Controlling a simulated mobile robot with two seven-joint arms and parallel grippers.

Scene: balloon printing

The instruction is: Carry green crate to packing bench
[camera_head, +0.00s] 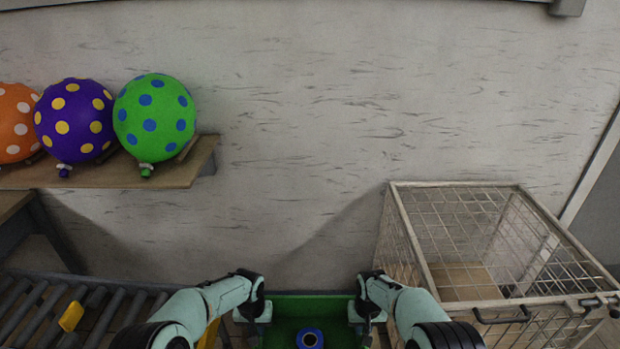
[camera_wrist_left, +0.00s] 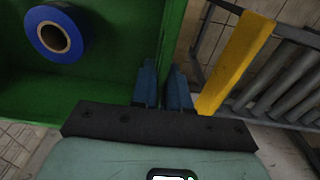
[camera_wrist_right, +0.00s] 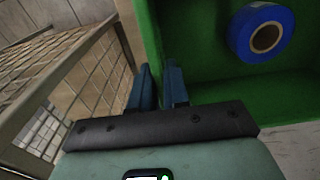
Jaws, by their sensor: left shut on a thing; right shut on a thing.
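The green crate (camera_head: 308,300) is at the bottom centre of the head view, its near part cut off by the frame edge. A blue roll (camera_head: 310,339) with a pale core lies inside it. My left gripper (camera_head: 262,311) is shut on the crate's left wall, and the left wrist view shows its fingers (camera_wrist_left: 160,85) on either side of that wall. My right gripper (camera_head: 356,311) is shut on the right wall, with its fingers (camera_wrist_right: 160,85) straddling it. The right wrist view also shows the roll (camera_wrist_right: 262,34). I cannot identify a packing bench for certain.
A roller conveyor (camera_head: 100,308) with a yellow part (camera_head: 71,316) is at lower left. A wire cage (camera_head: 460,240) stands close on the right. A wall shelf (camera_head: 110,174) holds orange, purple and green dotted balloons. A wooden surface (camera_head: 14,203) shows at the left edge.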

